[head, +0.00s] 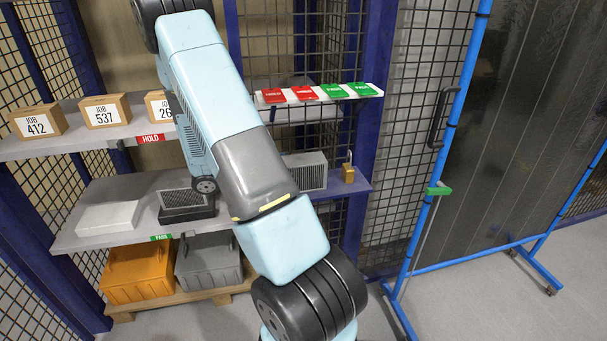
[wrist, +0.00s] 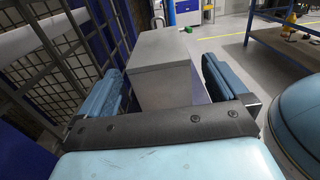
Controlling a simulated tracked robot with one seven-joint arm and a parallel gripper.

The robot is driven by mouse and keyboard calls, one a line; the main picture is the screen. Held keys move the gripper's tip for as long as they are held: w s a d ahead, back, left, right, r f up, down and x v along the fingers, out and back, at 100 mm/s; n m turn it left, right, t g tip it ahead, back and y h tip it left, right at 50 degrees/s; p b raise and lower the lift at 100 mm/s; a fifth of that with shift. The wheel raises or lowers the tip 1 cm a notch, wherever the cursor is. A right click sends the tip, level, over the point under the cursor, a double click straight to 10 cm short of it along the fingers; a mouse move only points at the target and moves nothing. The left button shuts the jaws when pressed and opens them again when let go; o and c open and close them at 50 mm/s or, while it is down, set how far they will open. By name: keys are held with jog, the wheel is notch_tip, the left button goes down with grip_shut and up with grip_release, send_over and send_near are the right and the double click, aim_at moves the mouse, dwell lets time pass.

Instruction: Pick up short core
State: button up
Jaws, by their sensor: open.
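In the wrist view my gripper (wrist: 164,72) is open, with one blue-padded finger on each side of a plain grey block (wrist: 165,66). The block stands between and beyond the fingers, with a visible gap on the right; contact on the left cannot be told. I cannot tell whether it is the short core. In the head view a grey ribbed block (head: 306,170) sits on the lower shelf right of my arm. Another grey ribbed block (head: 184,198) on a black base is left of my arm. My gripper is not visible there.
The lower shelf (head: 140,187) also holds a white block (head: 108,217) and a brass padlock (head: 348,168). Job boxes (head: 105,111) stand on the upper shelf. Orange (head: 138,272) and grey (head: 209,260) bins sit below. Mesh walls (wrist: 75,62) flank the shelves; a blue-framed screen (head: 460,110) stands right.

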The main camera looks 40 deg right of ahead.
aim_at(298, 163)
jog(key=shift+r+x, duration=0.2)
jog(key=shift+x, duration=2.75)
jog(key=shift+w, duration=0.1)
jog(key=shift+c, duration=0.4)
jog(key=c, duration=1.6)
